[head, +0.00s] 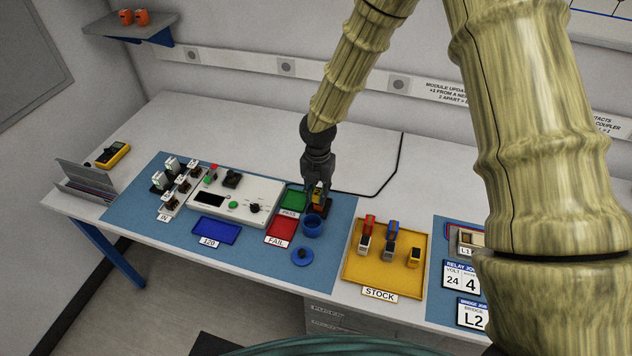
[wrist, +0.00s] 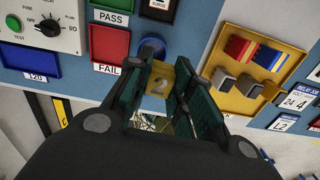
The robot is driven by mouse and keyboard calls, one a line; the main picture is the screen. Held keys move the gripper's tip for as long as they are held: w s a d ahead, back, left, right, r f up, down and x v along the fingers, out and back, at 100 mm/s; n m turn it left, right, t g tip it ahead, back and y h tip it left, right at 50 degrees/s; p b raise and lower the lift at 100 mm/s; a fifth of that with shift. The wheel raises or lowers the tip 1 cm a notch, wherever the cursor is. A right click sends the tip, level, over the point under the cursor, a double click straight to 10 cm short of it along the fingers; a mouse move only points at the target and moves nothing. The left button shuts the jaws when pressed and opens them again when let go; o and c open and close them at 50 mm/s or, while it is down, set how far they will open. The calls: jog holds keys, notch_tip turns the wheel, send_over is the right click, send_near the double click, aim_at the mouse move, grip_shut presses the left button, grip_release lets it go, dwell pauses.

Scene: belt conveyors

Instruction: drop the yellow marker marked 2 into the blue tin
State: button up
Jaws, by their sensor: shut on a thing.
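The yellow marker (wrist: 158,84), with a 2 on its face, is between the fingers of my gripper (wrist: 152,98) in the wrist view. In the head view my gripper (head: 318,188) is shut on it, and a bit of the marker (head: 317,197) shows. The round blue tin (head: 313,228) stands open on the blue mat, just in front of my gripper in the picture. In the wrist view the tin (wrist: 152,44) shows just beyond the marker, which partly hides it. The marker appears to be above the mat, outside the tin.
A blue lid (head: 302,256) lies in front of the tin. The red FAIL tray (head: 282,231) and green PASS tray (head: 294,199) are left of it. The yellow STOCK tray (head: 352,273) with several modules is right. A tester (head: 262,190) stands behind left.

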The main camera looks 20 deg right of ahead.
aim_at(317, 191)
jog(key=shift+w+f, duration=0.1)
jog(key=shift+w, duration=0.05)
jog(key=shift+f+b, duration=2.4)
jog(key=shift+f, duration=0.45)
jog(key=o, duration=0.8)
jog(key=shift+r, duration=0.1)
notch_tip(317, 191, up, 12)
jog(key=shift+f, duration=0.1)
